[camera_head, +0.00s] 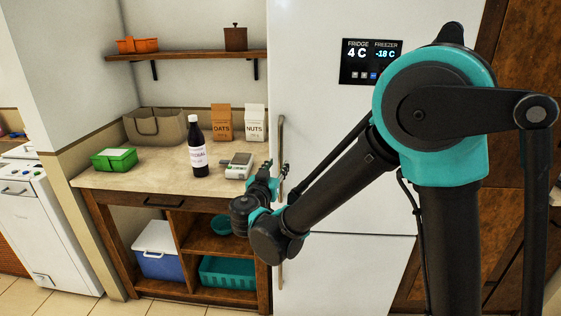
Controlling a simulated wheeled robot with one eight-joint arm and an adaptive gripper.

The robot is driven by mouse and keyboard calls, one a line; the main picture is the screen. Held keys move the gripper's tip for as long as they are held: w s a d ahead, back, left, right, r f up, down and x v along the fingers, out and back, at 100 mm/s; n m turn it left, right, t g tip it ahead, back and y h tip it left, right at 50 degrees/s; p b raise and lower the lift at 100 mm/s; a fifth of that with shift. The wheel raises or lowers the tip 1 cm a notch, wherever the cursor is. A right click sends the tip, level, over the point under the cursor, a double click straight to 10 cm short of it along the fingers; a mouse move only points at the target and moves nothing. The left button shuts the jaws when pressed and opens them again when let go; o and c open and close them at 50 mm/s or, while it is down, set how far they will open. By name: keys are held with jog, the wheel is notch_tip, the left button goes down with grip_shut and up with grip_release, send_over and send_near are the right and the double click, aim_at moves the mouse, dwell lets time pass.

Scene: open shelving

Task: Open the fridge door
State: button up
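The white fridge (308,70) stands in the middle, with a dark display panel (371,62) reading 4 C and -18 C. Its door looks closed. A long vertical upper handle (281,140) runs along the door's left edge. My gripper (280,170) is at the lower part of this handle, very close to it in the picture. The fingers are small and dark, so I cannot tell whether they touch the handle or are open or shut. My arm covers part of the door's middle and right side. A lower door with its own handle (281,270) is beneath.
Left of the fridge, a counter (140,178) holds a dark bottle (197,150), a scale (239,166), a green box (114,159), a bag (155,128) and two cartons (221,122). A blue cooler (157,255) sits below. A wooden wall or cabinet is at right.

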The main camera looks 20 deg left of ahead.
aim_at(280, 161)
jog(key=shift+w+a, duration=0.1)
jog(key=shift+w, duration=2.1)
grip_shut()
